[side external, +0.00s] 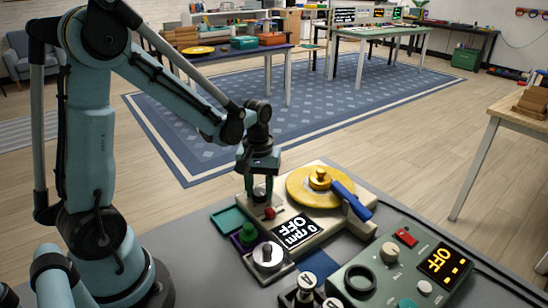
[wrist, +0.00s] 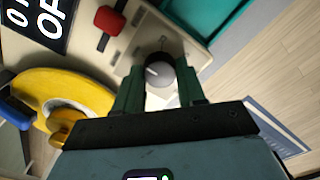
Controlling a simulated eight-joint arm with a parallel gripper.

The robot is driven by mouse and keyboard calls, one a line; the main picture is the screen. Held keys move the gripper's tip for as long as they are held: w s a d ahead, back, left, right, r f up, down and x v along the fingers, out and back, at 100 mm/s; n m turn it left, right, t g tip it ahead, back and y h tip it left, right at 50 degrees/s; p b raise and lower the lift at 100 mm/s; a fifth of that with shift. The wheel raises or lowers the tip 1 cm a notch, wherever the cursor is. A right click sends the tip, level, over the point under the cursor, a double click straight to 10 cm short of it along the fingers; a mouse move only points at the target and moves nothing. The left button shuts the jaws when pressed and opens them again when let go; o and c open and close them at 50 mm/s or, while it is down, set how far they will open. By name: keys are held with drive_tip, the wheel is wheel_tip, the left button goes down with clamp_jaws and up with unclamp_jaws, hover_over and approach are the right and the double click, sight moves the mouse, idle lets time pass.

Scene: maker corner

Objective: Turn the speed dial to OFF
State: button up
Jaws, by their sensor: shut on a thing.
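The speed dial is a dark round knob with a grey top and a white pointer line (wrist: 158,73), on the cream machine base (side external: 248,182). My gripper (side external: 259,196) points down over the base's back left corner. In the wrist view its two green fingers (wrist: 158,84) stand on either side of the dial and are shut on it. In the side view the fingers mostly hide the dial. The machine's black display (side external: 294,230) reads "0 rpm OFF"; part of it shows in the wrist view (wrist: 40,22).
A red switch (side external: 269,213) sits close to my gripper. A yellow disc (side external: 300,195) with a blue-handled arm (side external: 352,200) is to the right.

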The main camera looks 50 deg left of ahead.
sight(260, 195)
drive_tip(key=o, duration=1.1)
drive_tip(key=shift+c, duration=0.2)
wheel_tip(260, 195, up, 12)
drive_tip(key=s+d+f+m+t, duration=0.1)
drive_tip(key=s+d+m+t, duration=0.4)
drive_tip(key=d+m+t, duration=0.2)
drive_tip(key=shift+d+f+m, duration=0.3)
drive_tip(key=shift+d+m, duration=0.3)
drive_tip(key=shift+m, duration=0.5)
